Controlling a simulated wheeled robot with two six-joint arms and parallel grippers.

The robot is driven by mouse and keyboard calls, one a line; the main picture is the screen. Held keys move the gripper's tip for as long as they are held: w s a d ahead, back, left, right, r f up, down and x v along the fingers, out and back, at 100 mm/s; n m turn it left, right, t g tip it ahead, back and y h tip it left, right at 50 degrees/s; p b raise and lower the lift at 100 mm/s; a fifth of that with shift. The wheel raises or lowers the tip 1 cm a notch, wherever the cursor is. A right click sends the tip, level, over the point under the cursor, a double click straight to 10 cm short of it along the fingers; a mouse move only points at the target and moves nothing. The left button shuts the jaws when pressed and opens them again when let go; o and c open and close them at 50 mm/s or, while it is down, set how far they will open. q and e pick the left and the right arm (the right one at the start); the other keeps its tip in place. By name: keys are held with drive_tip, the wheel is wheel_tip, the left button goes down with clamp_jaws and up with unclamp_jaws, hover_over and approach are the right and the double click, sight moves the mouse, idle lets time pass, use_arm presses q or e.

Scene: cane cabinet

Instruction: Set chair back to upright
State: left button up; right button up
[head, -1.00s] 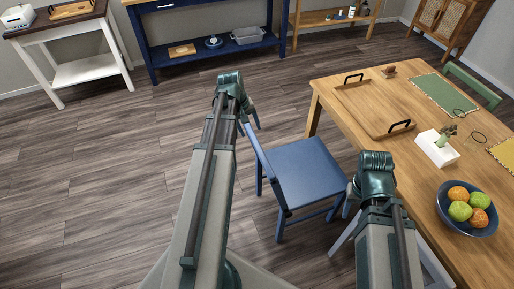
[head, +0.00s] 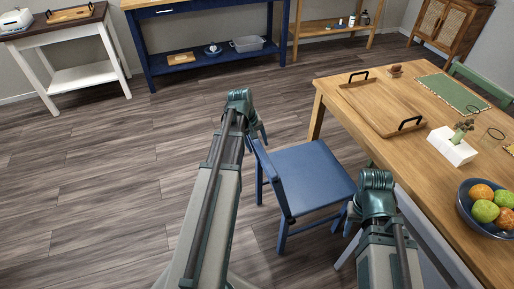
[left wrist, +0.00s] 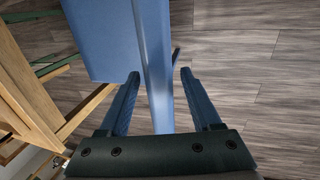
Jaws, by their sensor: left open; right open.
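The blue chair (head: 311,179) stands beside the wooden table, with its seat roughly level and legs down to the floor. I cannot tell whether it leans slightly. Its back (head: 265,167) is seen nearly edge-on at the seat's left side. My left gripper (head: 258,136) is at the top of that back. In the left wrist view, the chair back (left wrist: 154,45) runs between the open fingers of my left gripper (left wrist: 160,76), with gaps visible on both sides. My right gripper (head: 349,219) is open near the seat's front right corner, and its fingers are partly hidden.
The table (head: 330,98) on the right holds a wooden tray (head: 383,104), a white planter (head: 452,146) and a fruit bowl (head: 466,205). A blue console (head: 215,65) and a white side table (head: 76,72) stand at the back. The floor (head: 110,190) to the left is clear.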

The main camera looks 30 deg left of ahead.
use_arm(q)
clamp_jaws()
idle(0.3)
idle(1.1)
